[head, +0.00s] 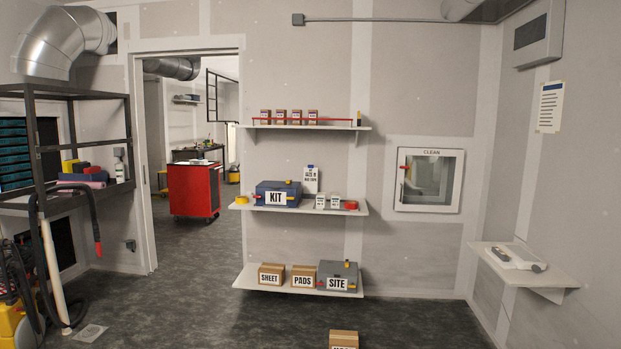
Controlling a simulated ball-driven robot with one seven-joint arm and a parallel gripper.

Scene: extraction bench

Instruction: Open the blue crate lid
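The blue crate (264,190), with a white "KIT" label on its front, sits on the middle wall shelf (315,211). Its lid looks shut. A small yellow part shows at the top of the crate and a small red-and-yellow part low on its front left; they are too small to make out well. My gripper is not in view.
Yellow tape (242,200) stands left of the crate; small white boxes and red tape (350,205) stand right. Below, a shelf holds cartons and a grey "SITE" crate (343,272). A carton (343,339) lies on the floor. The floor before the shelves is mostly clear.

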